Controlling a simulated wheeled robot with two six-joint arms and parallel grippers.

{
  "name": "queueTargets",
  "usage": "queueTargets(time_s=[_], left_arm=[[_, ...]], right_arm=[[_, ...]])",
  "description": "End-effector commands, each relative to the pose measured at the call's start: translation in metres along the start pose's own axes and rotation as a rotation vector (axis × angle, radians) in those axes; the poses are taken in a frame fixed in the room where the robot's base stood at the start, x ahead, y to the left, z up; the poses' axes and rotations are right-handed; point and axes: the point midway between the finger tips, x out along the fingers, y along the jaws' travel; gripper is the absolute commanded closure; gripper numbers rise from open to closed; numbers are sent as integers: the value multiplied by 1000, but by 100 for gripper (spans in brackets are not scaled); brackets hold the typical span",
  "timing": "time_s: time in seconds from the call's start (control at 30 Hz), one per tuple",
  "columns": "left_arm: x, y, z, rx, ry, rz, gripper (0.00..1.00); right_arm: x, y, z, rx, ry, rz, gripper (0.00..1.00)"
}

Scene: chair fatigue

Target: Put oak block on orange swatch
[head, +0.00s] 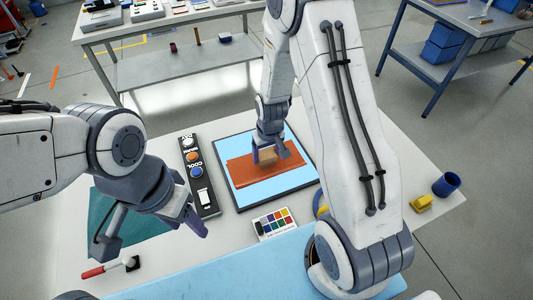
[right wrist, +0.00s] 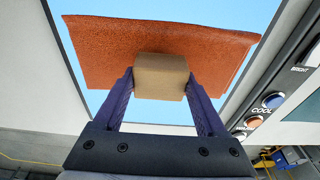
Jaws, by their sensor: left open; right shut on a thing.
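The oak block (right wrist: 160,75) is a tan box between the fingers of my right gripper (right wrist: 160,90), which is shut on it. In the head view my right gripper (head: 268,150) is over the orange swatch (head: 255,182), with the block (head: 267,157) partly hidden by its fingers. The orange swatch, also in the right wrist view (right wrist: 105,50), is a flat cloth on a light blue, dark-framed panel. Whether the block touches the swatch I cannot tell. My left gripper (head: 185,215) is open and empty, left of the panel.
A control box (head: 198,175) with knobs and a switch stands left of the panel. A colour palette card (head: 273,223) lies in front. A teal cloth (head: 130,225) and red-handled tool (head: 105,268) are at left. A blue cup (head: 446,184) and yellow item (head: 422,203) are at right.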

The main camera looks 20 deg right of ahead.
Motion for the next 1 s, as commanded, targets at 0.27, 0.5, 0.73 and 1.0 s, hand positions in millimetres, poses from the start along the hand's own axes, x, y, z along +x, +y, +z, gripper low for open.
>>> queueTargets(time_s=[0.27,0.5,0.73,1.0], left_arm=[[3,0,0,0,0,0,45],[6,0,0,0,0,0,45],[8,-1,0,0,0,0,45],[11,-1,1,0,0,0,45]], right_arm=[[4,0,0,0,0,0,83],[7,0,1,0,0,0,83],[10,0,1,0,0,0,83],[13,0,2,0,0,0,83]])
